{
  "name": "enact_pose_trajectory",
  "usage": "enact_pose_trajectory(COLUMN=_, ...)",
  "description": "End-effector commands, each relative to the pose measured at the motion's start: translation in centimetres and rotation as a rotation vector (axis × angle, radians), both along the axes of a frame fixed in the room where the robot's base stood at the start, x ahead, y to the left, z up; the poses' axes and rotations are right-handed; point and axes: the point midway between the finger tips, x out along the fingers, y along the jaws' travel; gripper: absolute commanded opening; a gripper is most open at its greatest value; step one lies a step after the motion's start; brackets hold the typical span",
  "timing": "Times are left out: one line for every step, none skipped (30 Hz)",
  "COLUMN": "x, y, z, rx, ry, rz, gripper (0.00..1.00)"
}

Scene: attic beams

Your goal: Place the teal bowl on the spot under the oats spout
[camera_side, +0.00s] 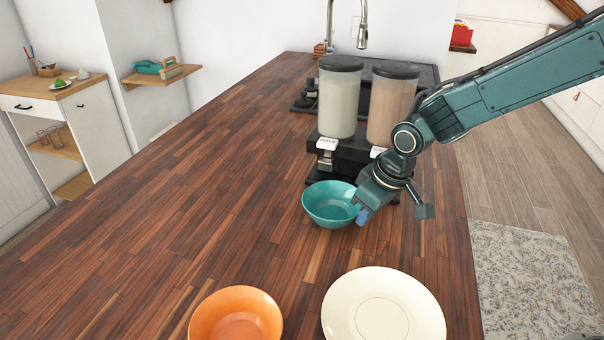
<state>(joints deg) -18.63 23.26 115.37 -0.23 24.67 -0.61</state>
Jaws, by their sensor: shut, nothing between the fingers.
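The teal bowl (322,205) stands upright on the wooden counter, at the front of a black twin dispenser (350,158). The dispenser's left canister (339,98) holds pale contents and has a small white label (327,144) below it, too small to read surely. The bowl is below and in front of that left side; the spot under the spout is mostly hidden, and I cannot tell whether the bowl is exactly on it. My gripper (363,214) is shut and empty, low at the bowl's right rim, touching or very close to it.
The right canister (391,104) holds brown contents, with my arm close to it. An orange bowl (236,316) and a cream plate (382,308) stand at the counter's near edge. A tap (361,30) is behind the dispenser. The counter (190,190) is clear to the left.

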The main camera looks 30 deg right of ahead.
Motion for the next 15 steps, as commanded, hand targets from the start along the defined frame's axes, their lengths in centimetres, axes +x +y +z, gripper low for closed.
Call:
enact_pose_trajectory(x=0.7, y=0.3, z=0.0, rx=0.000, ry=-0.001, rz=0.000, gripper=0.00)
enact_pose_trajectory(x=1.1, y=0.4, z=0.0, rx=0.001, ry=-0.002, rz=0.000, gripper=0.00)
enact_pose_trajectory(x=1.6, y=0.6, z=0.0, rx=0.000, ry=0.000, rz=0.000, gripper=0.00)
enact_pose_trajectory(x=2.0, y=0.7, z=0.0, rx=0.000, ry=-0.001, rz=0.000, gripper=0.00)
enact_pose_trajectory(x=2.3, y=0.8, z=0.0, rx=0.000, ry=-0.001, rz=0.000, gripper=0.00)
enact_pose_trajectory(x=2.7, y=1.0, z=0.0, rx=0.001, ry=-0.002, rz=0.000, gripper=0.00)
enact_pose_trajectory(x=3.0, y=1.1, z=0.0, rx=0.000, ry=0.000, rz=0.000, gripper=0.00)
enact_pose_trajectory(x=3.2, y=1.1, z=0.0, rx=0.000, ry=0.000, rz=0.000, gripper=0.00)
enact_pose_trajectory(x=3.5, y=1.2, z=0.0, rx=0.000, ry=-0.001, rz=0.000, gripper=0.00)
enact_pose_trajectory(x=3.6, y=1.3, z=0.0, rx=0.000, ry=-0.001, rz=0.000, gripper=0.00)
enact_pose_trajectory(x=3.8, y=1.3, z=0.0, rx=0.000, ry=-0.001, rz=0.000, gripper=0.00)
enact_pose_trajectory(x=3.9, y=1.4, z=0.0, rx=0.000, ry=-0.001, rz=0.000, gripper=0.00)
enact_pose_trajectory(x=3.9, y=1.4, z=0.0, rx=0.000, ry=-0.001, rz=0.000, gripper=0.00)
enact_pose_trajectory(x=3.9, y=1.4, z=0.0, rx=0.000, ry=-0.001, rz=0.000, gripper=0.00)
enact_pose_trajectory(x=3.9, y=1.4, z=0.0, rx=0.000, ry=-0.001, rz=0.000, gripper=0.00)
